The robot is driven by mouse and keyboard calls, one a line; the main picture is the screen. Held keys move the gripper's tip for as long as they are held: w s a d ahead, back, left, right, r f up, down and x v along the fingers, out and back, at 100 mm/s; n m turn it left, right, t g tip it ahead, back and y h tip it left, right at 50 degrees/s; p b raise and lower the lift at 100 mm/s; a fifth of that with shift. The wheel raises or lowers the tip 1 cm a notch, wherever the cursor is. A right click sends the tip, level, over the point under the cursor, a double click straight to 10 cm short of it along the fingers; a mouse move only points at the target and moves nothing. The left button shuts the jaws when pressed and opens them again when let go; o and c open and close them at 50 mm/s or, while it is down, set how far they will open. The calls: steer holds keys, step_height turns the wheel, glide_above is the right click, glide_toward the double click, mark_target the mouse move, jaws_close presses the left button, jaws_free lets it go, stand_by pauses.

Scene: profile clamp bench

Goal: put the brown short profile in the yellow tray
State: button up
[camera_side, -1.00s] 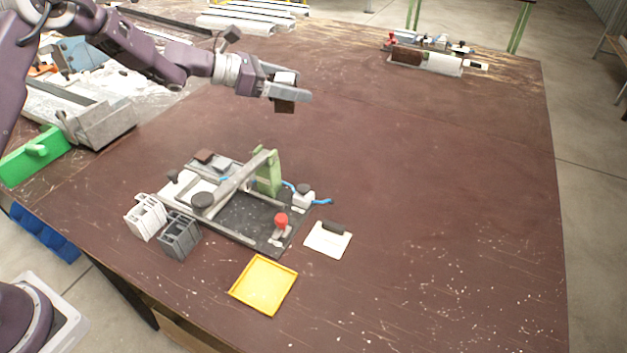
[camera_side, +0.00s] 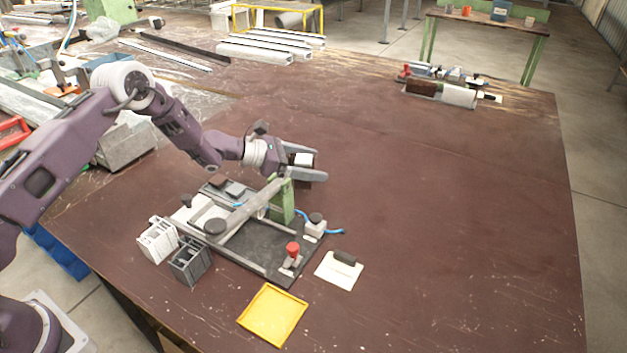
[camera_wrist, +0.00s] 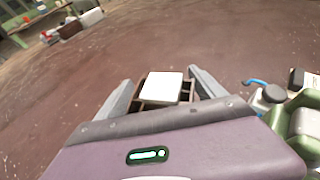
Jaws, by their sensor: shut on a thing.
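My gripper (camera_side: 312,170) is shut on the brown short profile (camera_side: 307,160), a small block with a white top face, and holds it just behind the clamp fixture. In the wrist view the profile's white top and brown sides (camera_wrist: 160,90) show between the two fingers (camera_wrist: 168,88); its lower part is hidden. The yellow tray (camera_side: 272,315) lies flat and empty at the table's front edge, well in front of my gripper.
The clamp fixture (camera_side: 265,245) with its green upright (camera_side: 283,203) and red knob (camera_side: 293,249) stands between my gripper and the tray. Grey holders (camera_side: 188,262) stand left of it. A white plate with a dark handle (camera_side: 338,270) lies right.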

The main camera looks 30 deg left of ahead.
steer(key=shift+f, duration=1.7)
steer(key=shift+f, duration=0.1)
steer(key=o, duration=1.1)
steer(key=v, duration=1.2)
